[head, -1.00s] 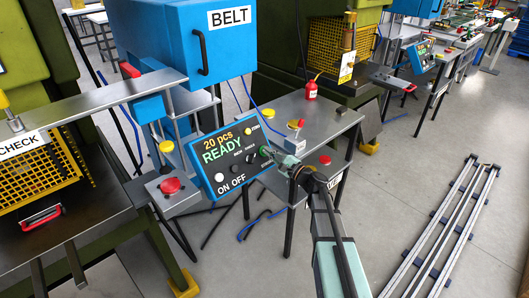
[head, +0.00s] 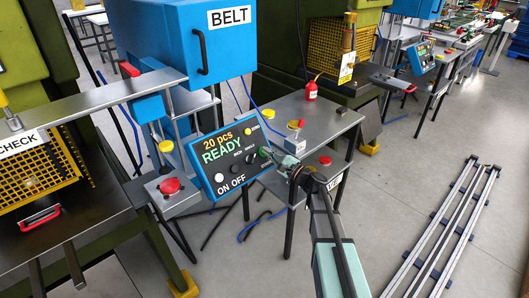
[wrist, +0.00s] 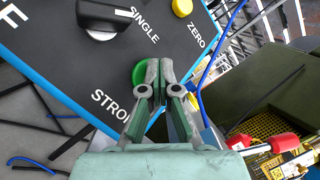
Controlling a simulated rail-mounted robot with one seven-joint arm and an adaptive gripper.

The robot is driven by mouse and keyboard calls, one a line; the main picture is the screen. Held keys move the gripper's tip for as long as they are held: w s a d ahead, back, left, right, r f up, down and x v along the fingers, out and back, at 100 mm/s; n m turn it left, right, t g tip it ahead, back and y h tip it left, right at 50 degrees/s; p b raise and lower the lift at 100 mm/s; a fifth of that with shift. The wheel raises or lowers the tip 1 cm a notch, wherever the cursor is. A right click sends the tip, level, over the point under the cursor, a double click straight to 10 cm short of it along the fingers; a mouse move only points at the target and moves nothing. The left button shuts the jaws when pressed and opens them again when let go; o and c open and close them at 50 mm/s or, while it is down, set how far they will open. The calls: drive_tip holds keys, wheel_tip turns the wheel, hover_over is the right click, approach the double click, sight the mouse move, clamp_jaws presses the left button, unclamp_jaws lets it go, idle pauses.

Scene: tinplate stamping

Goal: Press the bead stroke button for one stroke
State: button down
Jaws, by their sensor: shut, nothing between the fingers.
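The blue-edged dark control panel (head: 228,160) shows "20 pcs READY" in the head view. A green button (wrist: 138,75) beside the partly covered label "STRO…" sits near the panel's right edge in the wrist view. My gripper (wrist: 160,66) is shut and empty, its fingertips overlapping the right side of the green button. I cannot tell whether they touch it or how far it is pressed. In the head view my gripper (head: 268,155) is at the panel's right edge and hides most of the button.
A black selector knob (wrist: 100,18) by "SINGLE" and a yellow ZERO button (wrist: 182,7) are near my fingers. A red mushroom button (head: 169,186) stands left of the panel.

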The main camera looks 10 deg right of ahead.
drive_tip(key=shift+s+d+r, duration=0.35)
drive_tip(key=shift+s+r, duration=0.15)
drive_tip(key=shift+s, duration=0.05)
drive_tip(key=s+d+r, duration=0.2)
drive_tip(key=s, duration=0.1)
drive_tip(key=shift+s+d+r, duration=0.15)
drive_tip(key=shift+s+r, duration=0.1)
drive_tip(key=shift+r, duration=0.15)
idle(0.3)
idle(0.4)
